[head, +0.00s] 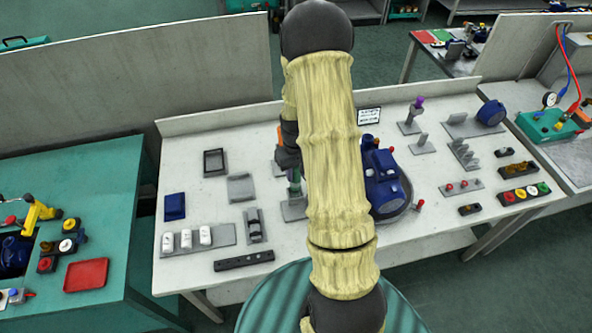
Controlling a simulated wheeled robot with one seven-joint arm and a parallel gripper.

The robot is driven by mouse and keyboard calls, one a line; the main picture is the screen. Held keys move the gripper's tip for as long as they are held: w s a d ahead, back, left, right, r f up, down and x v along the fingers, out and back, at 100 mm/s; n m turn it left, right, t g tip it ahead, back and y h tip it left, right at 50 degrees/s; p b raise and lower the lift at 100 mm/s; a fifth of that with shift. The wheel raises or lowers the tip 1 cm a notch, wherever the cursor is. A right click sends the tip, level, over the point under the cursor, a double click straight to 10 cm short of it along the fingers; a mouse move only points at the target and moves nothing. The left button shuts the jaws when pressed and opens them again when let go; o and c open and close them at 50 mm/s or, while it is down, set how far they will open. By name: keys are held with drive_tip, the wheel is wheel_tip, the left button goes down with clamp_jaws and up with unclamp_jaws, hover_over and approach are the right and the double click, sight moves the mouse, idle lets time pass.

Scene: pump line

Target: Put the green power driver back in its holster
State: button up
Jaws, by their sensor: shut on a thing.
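My gripper (287,158) shows as a dark shape at the left edge of my sleeved arm, above the white bench. It is shut on the green power driver (293,176), of which only a narrow green part shows below the gripper. A grey stand (293,210), which looks like the holster, is on the bench directly below the driver in the picture. My arm hides its right side. I cannot tell whether the driver is inside the stand or just above it.
A blue pump (383,180) stands close right of my arm. Left of the stand are a grey slotted block (254,226), a rack of white pieces (211,238) and a dark bar (243,260). A purple-topped tool (415,107) stands behind right.

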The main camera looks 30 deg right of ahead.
sight(296, 180)
drive_tip(key=shift+f+b, duration=0.65)
drive_tip(key=shift+f, duration=0.35)
drive_tip(key=shift+f+b, duration=0.75)
drive_tip(key=shift+f, duration=0.55)
drive_tip(key=o, duration=1.1)
drive_tip(key=shift+r+p, duration=2.1)
drive_tip(key=shift+r, duration=0.95)
